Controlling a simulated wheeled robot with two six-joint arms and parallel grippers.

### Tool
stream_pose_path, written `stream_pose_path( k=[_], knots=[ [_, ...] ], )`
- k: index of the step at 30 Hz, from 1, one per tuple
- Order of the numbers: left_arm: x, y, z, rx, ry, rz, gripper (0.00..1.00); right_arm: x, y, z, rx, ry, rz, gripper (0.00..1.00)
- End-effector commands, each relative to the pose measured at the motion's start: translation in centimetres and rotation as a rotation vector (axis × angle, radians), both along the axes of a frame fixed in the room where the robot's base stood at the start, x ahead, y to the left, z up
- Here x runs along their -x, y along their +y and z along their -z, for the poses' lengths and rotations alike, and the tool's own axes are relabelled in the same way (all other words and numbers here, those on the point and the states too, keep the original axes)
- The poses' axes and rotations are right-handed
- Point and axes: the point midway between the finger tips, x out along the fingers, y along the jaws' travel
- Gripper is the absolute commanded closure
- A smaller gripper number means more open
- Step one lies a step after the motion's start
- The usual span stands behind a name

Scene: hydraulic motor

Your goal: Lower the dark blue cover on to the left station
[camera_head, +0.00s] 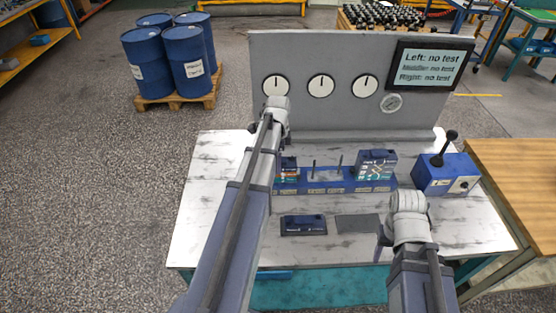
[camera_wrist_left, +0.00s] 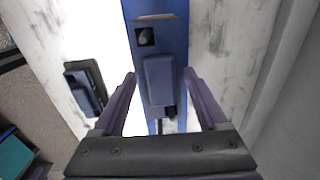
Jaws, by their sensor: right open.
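In the head view my left arm hides this gripper, and only part of the cover (camera_head: 290,160) shows, over the left station (camera_head: 289,174) of the blue base. I cannot tell whether cover and station touch. My right gripper (camera_head: 382,238) is open over the front of the bench, largely hidden by its wrist.
A second dark blue piece (camera_head: 304,225) lies on the bench front beside a grey patch (camera_head: 357,228). The base (camera_head: 345,186) has upright pins in the middle and a tall block (camera_head: 376,164) at right. A blue lever box (camera_head: 446,174) stands right; a gauge panel (camera_head: 320,54) stands behind.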

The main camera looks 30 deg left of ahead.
Motion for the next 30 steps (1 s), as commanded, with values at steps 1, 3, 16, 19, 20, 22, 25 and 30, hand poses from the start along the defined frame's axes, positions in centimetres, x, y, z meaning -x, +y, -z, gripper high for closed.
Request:
stream_pose_path(
  k=[1, 3, 16, 19, 20, 22, 25, 30],
  knots=[
    [0.0, 0.0, 0.0, 0.0, 0.0, 0.0, 0.18, 0.0, 0.0, 0.0, 0.0, 0.0, 0.0, 0.5],
    [0.0, 0.0, 0.0, 0.0, 0.0, 0.0, 0.1, 0.0, 0.0, 0.0, 0.0, 0.0, 0.0, 0.5],
    [0.0, 0.0, -0.3, 0.0, 0.0, 0.0, 0.03, 0.0, 0.0, -0.3, 0.0, 0.0, 0.0, 0.5],
    [0.0, 0.0, -0.9, 0.0, 0.0, 0.0, 0.03, 0.0, 0.0, -0.9, 0.0, 0.0, 0.0, 0.5],
    [0.0, 0.0, -1.1, 0.0, 0.0, 0.0, 0.03, 0.0, 0.0, -1.1, 0.0, 0.0, 0.0, 0.5],
    [0.0, 0.0, -1.8, 0.0, 0.0, 0.0, 0.03, 0.0, 0.0, -1.8, 0.0, 0.0, 0.0, 0.5],
    [0.0, 0.0, -3.0, 0.0, 0.0, 0.0, 0.03, 0.0, 0.0, -3.0, 0.0, 0.0, 0.0, 0.5],
    [0.0, 0.0, -5.4, 0.0, 0.0, 0.0, 0.03, 0.0, 0.0, -5.4, 0.0, 0.0, -0.001, 0.5]
  ],
)
